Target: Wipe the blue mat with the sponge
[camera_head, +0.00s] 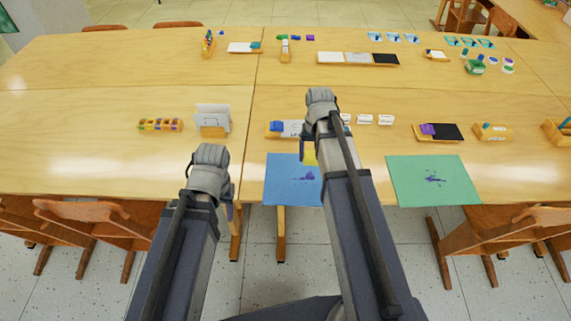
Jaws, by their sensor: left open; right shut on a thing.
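The blue mat (283,184) lies at the table's front edge, with a purple stain near its right side. My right arm covers part of the mat's right edge. My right gripper (305,149) is mostly hidden behind its own arm, above the mat's far edge. It is shut on a yellow thing, apparently the sponge (310,154), of which only a small part shows. I cannot tell whether the sponge touches the mat. My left gripper (229,209) is open, left of the mat by the table's front edge, and mostly hidden by its arm.
A green mat (410,184) with a purple stain lies to the right. A card holder (213,119) and colourful tray (160,125) stand left.

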